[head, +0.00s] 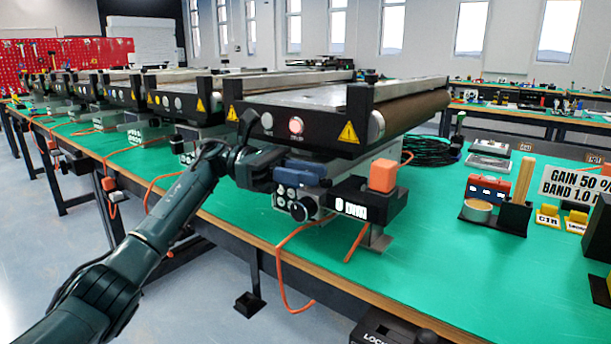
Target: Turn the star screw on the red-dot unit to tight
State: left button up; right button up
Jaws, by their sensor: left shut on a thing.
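The nearest conveyor unit (330,128) stands on the green bench, with a lit pinkish-red round spot on its black front plate and a paler round button to the left of it. My left gripper (274,171) is at the front of this unit, just below that plate. It is shut on what appears to be the star screw, which the fingers and wrist hide. I cannot read how tight the screw is. A blue part and a grey box with round knobs (300,200) sit beside and below the fingers. My right gripper is not in view.
An orange block (383,175) on a black bracket juts out right of the gripper. Orange cables (283,270) hang over the bench edge. More conveyor units (180,100) line up behind on the left.

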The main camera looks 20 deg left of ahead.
pick_arm(q)
jog(key=shift+m+g, duration=0.6)
jog(key=shift+g, duration=0.3)
jog(key=o, duration=0.9)
jog(key=shift+o, duration=0.2)
